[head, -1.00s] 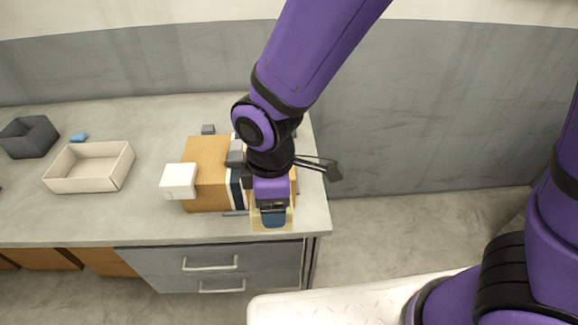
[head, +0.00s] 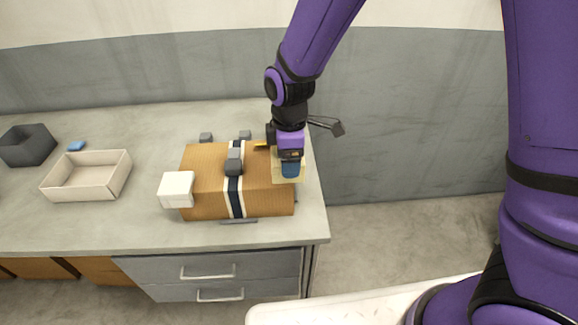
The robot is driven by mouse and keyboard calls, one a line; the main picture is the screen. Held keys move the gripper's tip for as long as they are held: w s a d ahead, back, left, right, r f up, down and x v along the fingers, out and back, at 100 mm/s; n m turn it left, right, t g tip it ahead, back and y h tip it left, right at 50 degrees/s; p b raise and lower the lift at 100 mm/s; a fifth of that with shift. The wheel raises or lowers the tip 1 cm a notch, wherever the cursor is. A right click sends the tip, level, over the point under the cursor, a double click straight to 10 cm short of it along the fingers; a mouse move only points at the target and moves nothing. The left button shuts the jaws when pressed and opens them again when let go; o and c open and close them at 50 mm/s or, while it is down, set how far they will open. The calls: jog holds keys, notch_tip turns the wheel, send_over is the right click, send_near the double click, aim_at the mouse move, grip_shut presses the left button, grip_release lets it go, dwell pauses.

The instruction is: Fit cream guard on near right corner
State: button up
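The wooden box (head: 205,165) lies on the bench with a dark and white strap around its middle. A cream guard (head: 278,178) is in my gripper (head: 290,172), over the right side of the box top, back from the near right corner. The gripper covers most of the guard, and its fingertips are hard to see. I cannot tell whether the guard touches the box. The near right corner (head: 292,211) is bare. A white guard (head: 177,188) sits on the box's left end.
A grey block (head: 234,164) sits on the strap. Small grey blocks (head: 206,138) lie behind the box. A cream tray (head: 87,196), a blue piece (head: 77,146) and a dark bin (head: 27,146) stand left. The bench's right edge is close to the box.

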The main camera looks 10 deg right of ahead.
jog(key=shift+s+f, duration=0.15)
jog(key=shift+f, duration=1.45)
jog(key=shift+f, duration=0.65)
jog(key=o, duration=0.8)
jog(key=shift+r, duration=0.15)
